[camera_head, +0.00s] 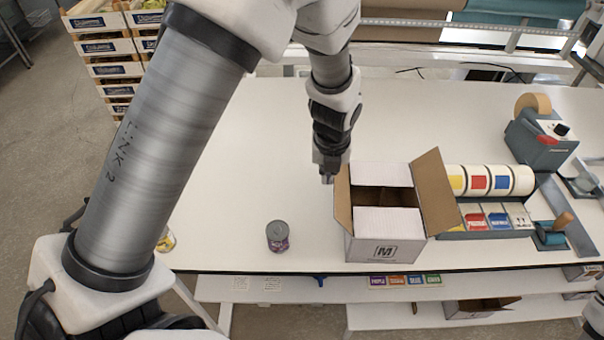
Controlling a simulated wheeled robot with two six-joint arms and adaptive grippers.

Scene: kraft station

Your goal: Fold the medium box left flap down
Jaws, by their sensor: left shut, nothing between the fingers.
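The medium box (385,250), marked M, stands on the white table, right of the picture's middle. Its left flap (343,199) stands up along the left side. Its right flap (435,190) stands up and leans outward. White front and back flaps lie inward across the top, with a dark gap between them. My left gripper (327,179) is shut and empty, pointing down just left of the left flap near its back top corner. I cannot tell whether it touches the flap. My right gripper is not in view.
A can (278,236) stands left of the box. Tape or label rolls (490,180) and a label rack (490,218) stand close to the right flap. A tape dispenser (541,130) is at the far right. The table (250,150) is clear to the left and behind.

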